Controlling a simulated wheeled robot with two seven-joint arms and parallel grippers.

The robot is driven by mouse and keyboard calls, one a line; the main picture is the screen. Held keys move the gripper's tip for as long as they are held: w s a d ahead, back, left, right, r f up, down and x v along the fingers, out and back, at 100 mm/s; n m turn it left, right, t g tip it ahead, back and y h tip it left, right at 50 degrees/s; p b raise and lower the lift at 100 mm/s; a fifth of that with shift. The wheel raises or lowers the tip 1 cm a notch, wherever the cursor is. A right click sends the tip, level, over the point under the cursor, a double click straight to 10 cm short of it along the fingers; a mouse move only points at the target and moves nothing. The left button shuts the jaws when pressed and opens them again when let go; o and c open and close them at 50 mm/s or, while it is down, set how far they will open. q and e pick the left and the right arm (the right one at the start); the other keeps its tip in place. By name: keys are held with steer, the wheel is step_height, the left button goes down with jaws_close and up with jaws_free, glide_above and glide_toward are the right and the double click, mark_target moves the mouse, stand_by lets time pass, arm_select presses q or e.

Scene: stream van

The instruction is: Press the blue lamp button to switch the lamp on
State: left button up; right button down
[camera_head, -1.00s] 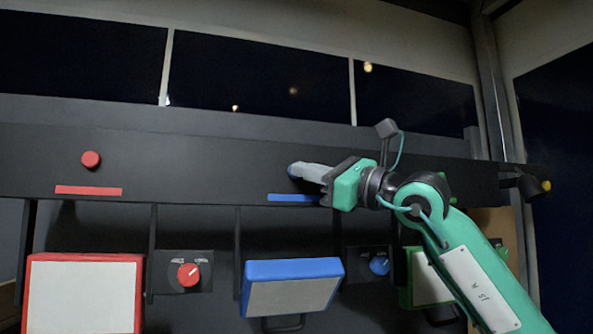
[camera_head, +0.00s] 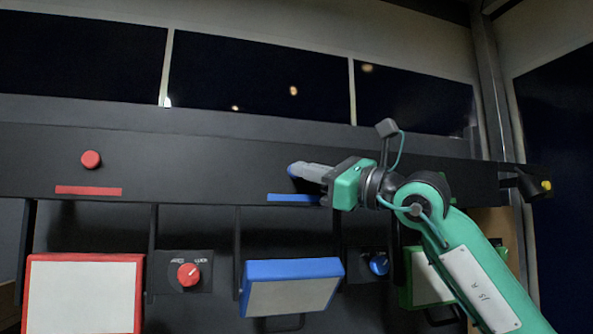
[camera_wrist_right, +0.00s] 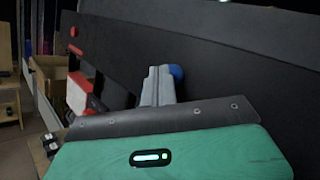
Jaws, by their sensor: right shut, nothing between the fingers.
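The blue lamp button (camera_head: 291,171) sits on the dark panel above a blue strip (camera_head: 292,198). In the head view it is mostly hidden behind the fingertips of my right gripper (camera_head: 300,171). In the right wrist view the blue button (camera_wrist_right: 176,72) shows just beyond and right of the shut fingers (camera_wrist_right: 158,82). The fingertips are at the button; I cannot tell whether they press it in. My right gripper is shut and empty. My left gripper is not in view.
A red button (camera_head: 91,159) with a red strip (camera_head: 89,191) is on the panel's left. Below hang a red-framed lamp (camera_head: 84,295), a blue-framed lamp (camera_head: 293,284) and a green-framed lamp (camera_head: 428,280). A red knob (camera_head: 189,274) and a blue knob (camera_head: 379,264) sit between them.

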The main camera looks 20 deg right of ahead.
steer(key=shift+w, duration=0.15)
stand_by(0.3)
steer(key=shift+w, duration=0.25)
steer(key=shift+s+b, duration=0.35)
steer(key=shift+b, duration=0.15)
steer(key=s+b, duration=0.3)
steer(key=s, duration=0.3)
stand_by(0.5)
